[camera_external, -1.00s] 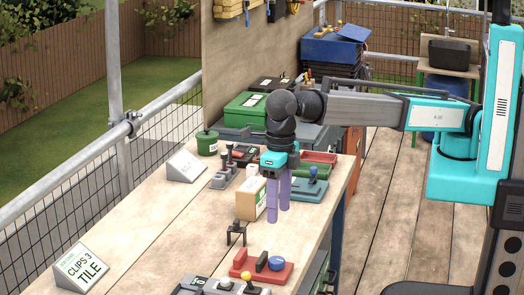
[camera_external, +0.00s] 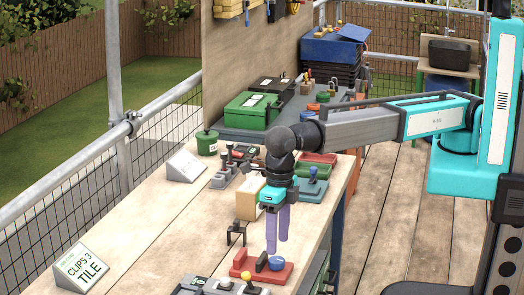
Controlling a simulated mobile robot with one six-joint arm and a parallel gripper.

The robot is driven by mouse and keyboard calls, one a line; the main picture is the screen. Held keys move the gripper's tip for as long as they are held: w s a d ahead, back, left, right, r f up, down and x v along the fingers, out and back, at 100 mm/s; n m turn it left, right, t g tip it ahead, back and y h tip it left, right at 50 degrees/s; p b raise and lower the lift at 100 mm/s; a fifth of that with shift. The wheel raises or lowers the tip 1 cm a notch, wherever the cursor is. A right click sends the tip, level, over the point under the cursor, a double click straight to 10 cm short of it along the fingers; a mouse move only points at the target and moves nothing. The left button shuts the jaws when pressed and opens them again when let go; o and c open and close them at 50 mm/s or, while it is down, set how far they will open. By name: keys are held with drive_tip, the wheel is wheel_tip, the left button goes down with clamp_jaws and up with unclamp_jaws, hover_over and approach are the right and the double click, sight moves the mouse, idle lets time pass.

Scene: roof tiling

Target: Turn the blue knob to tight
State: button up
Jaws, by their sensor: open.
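A blue round knob (camera_external: 276,263) sits on a red base (camera_external: 243,265) near the bench's front edge, beside a black upright piece (camera_external: 261,262). Another blue knob (camera_external: 313,171) stands on a teal base (camera_external: 310,190) further back. My gripper (camera_external: 277,245) points down with its two purple fingers apart and nothing between them. The fingertips appear just above or behind the knob on the red base; I cannot tell whether they touch it. Any tight marking is too small to read.
A cardboard box (camera_external: 249,198) and a small black bracket (camera_external: 236,233) stand left of my gripper. The bench's left half (camera_external: 150,225) is mostly clear.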

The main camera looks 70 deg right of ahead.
sight(277, 264)
drive_tip(key=shift+a+f+p, duration=0.1)
drive_tip(key=shift+f+p, duration=0.45)
drive_tip(key=shift+f, duration=2)
drive_tip(key=shift+c, duration=0.5)
drive_tip(key=c, duration=0.9)
drive_tip(key=shift+c, duration=0.2)
drive_tip(key=shift+m, duration=0.4)
drive_tip(key=m+b, duration=0.1)
drive_tip(key=m, duration=0.2)
drive_tip(key=shift+m, duration=1.9)
drive_tip(key=shift+r, duration=0.1)
